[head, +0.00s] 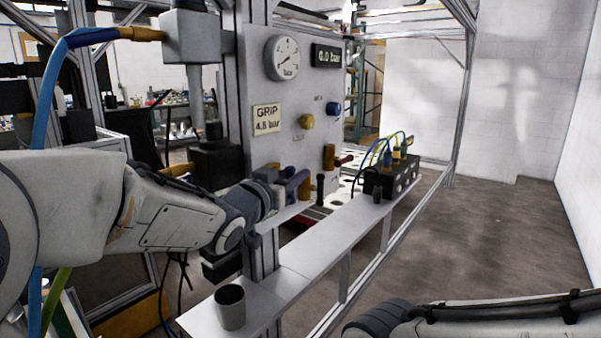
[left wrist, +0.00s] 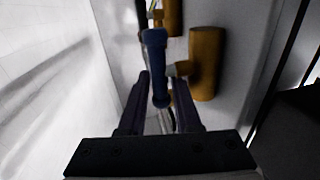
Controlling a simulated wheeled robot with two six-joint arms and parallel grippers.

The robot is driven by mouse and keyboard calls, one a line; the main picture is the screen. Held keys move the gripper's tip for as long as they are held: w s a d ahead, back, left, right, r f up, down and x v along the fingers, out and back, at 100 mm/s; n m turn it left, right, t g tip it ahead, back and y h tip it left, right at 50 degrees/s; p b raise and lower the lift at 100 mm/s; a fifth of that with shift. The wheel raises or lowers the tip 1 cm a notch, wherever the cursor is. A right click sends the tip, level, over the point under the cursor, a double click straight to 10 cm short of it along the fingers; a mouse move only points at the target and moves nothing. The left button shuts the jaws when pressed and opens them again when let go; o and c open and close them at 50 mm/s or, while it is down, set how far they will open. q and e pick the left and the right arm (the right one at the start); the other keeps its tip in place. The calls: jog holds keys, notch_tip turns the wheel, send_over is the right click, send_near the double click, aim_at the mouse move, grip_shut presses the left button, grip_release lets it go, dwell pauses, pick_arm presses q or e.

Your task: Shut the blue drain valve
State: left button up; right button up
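The blue drain valve's lever (left wrist: 156,62) stands upright in the middle of the left wrist view, beside a brass-coloured cylinder (left wrist: 206,65). My left gripper (left wrist: 162,80) has its two dark fingers apart, one on each side of the lever's lower part. Narrow gaps show between the fingers and the lever, so it is around the lever but not closed on it. In the head view my left gripper (head: 296,185) is at the lower part of the grey panel (head: 285,105), and the lever is hard to tell from the fingers there. My right gripper is out of view.
The panel carries a round gauge (head: 282,58), a display reading 0.0 bar (head: 327,57), a yellow knob (head: 306,121) and a blue knob (head: 333,108). A brass body with a red handle (head: 344,160) is to the right. A grey cup (head: 230,307) stands on the shelf (head: 322,240).

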pick_arm(q)
jog(key=shift+x, duration=1)
jog(key=shift+c, duration=0.4)
grip_shut()
jog(key=shift+r+p, duration=0.1)
jog(key=shift+p, duration=0.4)
jog(key=shift+s+a+f+m+g+y+p, duration=0.25)
jog(key=shift+f+g+y+p, duration=1.2)
jog(key=shift+p, duration=5.1)
jog(key=shift+w+d+f+m+g+y+p, duration=0.15)
jog(key=shift+m+g+y+p, duration=0.35)
jog(key=shift+g+y+p, duration=2.85)
jog(key=shift+s+f+m+g+h+p, duration=0.6)
jog(key=shift+g+p, duration=2.1)
jog(key=shift+p, duration=7.1)
jog(key=shift+w+f+n+y, duration=0.25)
jog(key=shift+w+f+y, duration=0.15)
jog(key=shift+y, duration=0.1)
